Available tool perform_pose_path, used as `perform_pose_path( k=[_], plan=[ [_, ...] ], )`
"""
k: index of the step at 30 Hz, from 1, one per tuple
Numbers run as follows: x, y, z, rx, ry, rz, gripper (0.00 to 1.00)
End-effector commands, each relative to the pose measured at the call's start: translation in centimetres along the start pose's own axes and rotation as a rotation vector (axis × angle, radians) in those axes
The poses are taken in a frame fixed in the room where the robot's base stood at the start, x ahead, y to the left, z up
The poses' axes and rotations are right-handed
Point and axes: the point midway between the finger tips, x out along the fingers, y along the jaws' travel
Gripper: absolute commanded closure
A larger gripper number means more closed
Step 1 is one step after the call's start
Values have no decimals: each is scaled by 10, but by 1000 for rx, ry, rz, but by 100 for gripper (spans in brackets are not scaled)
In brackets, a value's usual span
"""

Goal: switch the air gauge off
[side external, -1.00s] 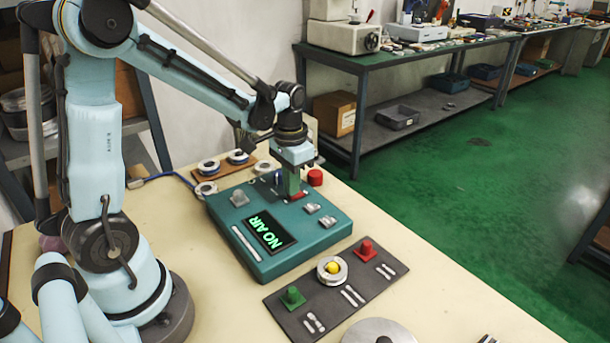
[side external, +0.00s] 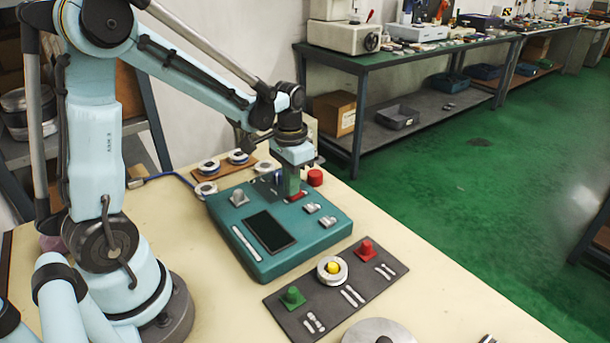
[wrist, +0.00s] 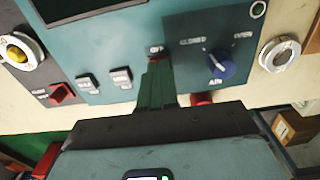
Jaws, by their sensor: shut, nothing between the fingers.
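The air gauge (side external: 250,250) is a teal box on the cream table, and it also shows in the wrist view (wrist: 110,55). Its display (side external: 270,231) is dark and blank. My gripper (side external: 294,192) points down over the far right part of the box. In the wrist view my gripper's green fingers (wrist: 157,80) are shut, with their tips at a small red button (wrist: 156,57) under a partly hidden label. I cannot tell if they press it. A blue knob (wrist: 221,67) labelled AIR, with CLOSED and OPEN marks, sits right of the fingers.
A red cylinder (side external: 315,178) and several rings stand behind the gauge.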

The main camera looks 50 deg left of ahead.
Motion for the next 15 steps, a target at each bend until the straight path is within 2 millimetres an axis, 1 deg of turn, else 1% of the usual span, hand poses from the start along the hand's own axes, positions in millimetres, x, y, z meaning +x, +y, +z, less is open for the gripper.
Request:
perform_pose_path(
  k=[15],
  plan=[
    [-38, 0, 0, 0, -1, 0, 100]
  ],
)
